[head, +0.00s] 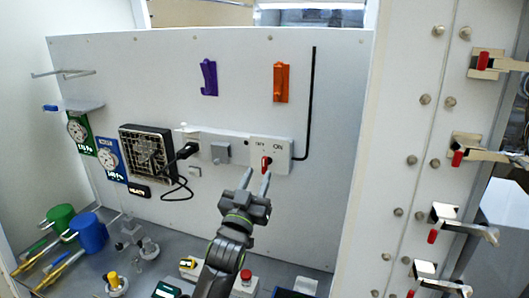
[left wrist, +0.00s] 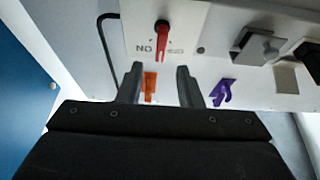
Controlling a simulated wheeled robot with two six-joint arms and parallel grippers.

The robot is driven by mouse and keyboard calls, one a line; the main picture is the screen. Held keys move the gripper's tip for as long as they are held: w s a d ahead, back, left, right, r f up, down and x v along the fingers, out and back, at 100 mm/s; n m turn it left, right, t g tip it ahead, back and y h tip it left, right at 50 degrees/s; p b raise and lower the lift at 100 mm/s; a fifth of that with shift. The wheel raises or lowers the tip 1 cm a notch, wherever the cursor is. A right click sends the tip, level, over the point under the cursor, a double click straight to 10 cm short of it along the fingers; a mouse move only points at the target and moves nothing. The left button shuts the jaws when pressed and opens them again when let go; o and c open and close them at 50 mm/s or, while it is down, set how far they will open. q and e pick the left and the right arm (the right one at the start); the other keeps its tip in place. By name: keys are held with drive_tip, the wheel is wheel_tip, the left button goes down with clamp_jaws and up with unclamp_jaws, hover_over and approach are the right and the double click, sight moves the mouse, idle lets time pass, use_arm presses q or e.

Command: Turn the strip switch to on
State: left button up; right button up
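The strip switch (head: 266,163) is a small red lever on the right end of the white power strip (head: 284,156) on the back wall. OFF is printed at its upper left and ON at its upper right. The left wrist view shows the red lever (left wrist: 162,38) upside down, with its lower end between the two labels, leaning clearly to neither. My left gripper (head: 257,173) is open, its fingers pointing at the switch from just below and in front. In the left wrist view the open fingers (left wrist: 160,82) are empty, and the lever lies beyond their tips. My right gripper is not in view.
A black plug (head: 187,150) and a grey cover (head: 221,153) sit left along the strip. Purple (head: 208,78) and orange (head: 281,83) hooks hang above. A red-button box (head: 245,283) and other items stand on the floor below.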

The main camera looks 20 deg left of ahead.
sight(263, 162)
use_arm(q)
drive_tip(key=x, duration=0.6)
drive_tip(key=shift+w+p, duration=0.3)
drive_tip(key=shift+w, duration=0.05)
drive_tip(key=shift+c, duration=0.4)
clamp_jaws()
